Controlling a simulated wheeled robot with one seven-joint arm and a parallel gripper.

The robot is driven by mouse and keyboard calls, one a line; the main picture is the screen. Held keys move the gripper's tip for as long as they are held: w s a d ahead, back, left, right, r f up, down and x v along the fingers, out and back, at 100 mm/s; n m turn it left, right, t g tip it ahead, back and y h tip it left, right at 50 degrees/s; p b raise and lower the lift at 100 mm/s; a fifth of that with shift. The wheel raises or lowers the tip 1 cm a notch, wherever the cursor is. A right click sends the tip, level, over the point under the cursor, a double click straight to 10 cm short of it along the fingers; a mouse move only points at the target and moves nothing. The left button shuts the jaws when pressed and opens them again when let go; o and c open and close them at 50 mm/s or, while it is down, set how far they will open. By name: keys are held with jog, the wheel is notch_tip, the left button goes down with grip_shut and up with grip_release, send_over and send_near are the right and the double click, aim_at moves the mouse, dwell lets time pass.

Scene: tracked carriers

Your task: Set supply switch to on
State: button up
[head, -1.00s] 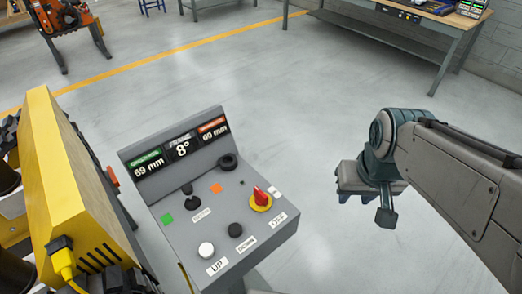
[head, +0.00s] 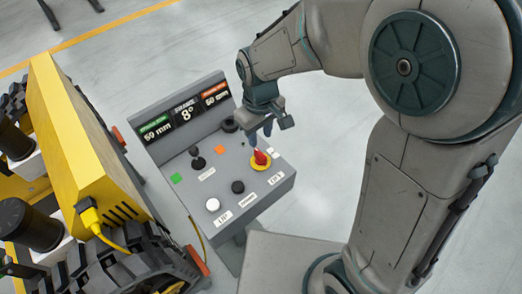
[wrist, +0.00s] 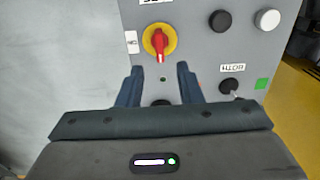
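The supply switch (head: 261,160) is a red rotary handle on a yellow round base, on the sloped grey control panel (head: 225,160). In the wrist view the red handle (wrist: 158,41) stands upright in the picture, its white mark at the lower end. A small label is to its left and another, partly cut off, is above it. My gripper (head: 262,130) is over the panel, just beyond the switch in the head view. In the wrist view my gripper (wrist: 159,78) has its two fingers apart with nothing between them, and the switch lies just past the tips.
Black knobs (head: 238,187), a white button (head: 213,204) and a black joystick (head: 197,158) are close by on the panel. A display (head: 186,114) rises along its back edge. A yellow machine (head: 80,140) with a cable stands at left. Open floor lies beyond.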

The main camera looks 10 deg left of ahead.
aim_at(260, 153)
notch_tip(260, 153, down, 9)
jog(key=shift+f+p, duration=0.15)
jog(key=shift+p, duration=0.2)
grip_shut()
